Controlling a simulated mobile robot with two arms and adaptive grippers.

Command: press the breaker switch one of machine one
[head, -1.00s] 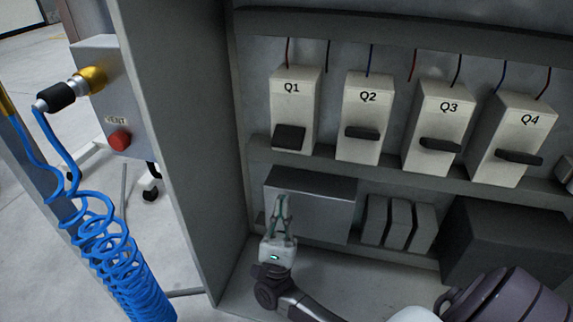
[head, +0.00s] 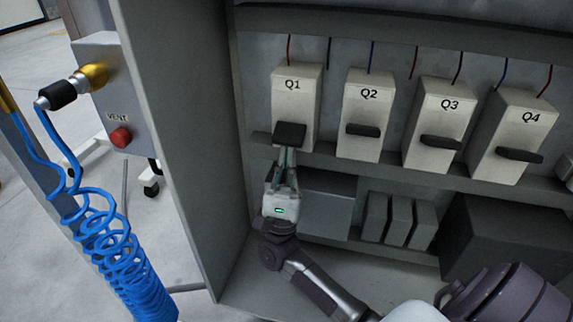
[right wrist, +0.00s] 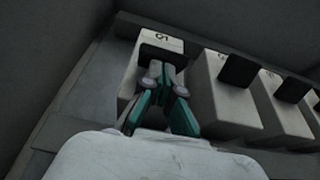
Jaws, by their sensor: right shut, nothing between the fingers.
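The breaker Q1 (head: 297,92) is a pale box at the left end of the breaker row in the cabinet. Its black switch lever (head: 290,133) sits low on its front, and it also shows in the right wrist view (right wrist: 161,45). My right gripper (head: 287,152) is shut and empty. Its fingertips (right wrist: 161,70) are right at the underside of the Q1 lever; whether they touch it I cannot tell. My left gripper is not in view.
Breakers Q2 (head: 368,96), Q3 (head: 447,105) and Q4 (head: 524,118) stand to the right in the same row. The cabinet's left wall (head: 165,120) is close to my right gripper. A blue coiled hose (head: 120,260) hangs outside, below a red VENT button (head: 121,137).

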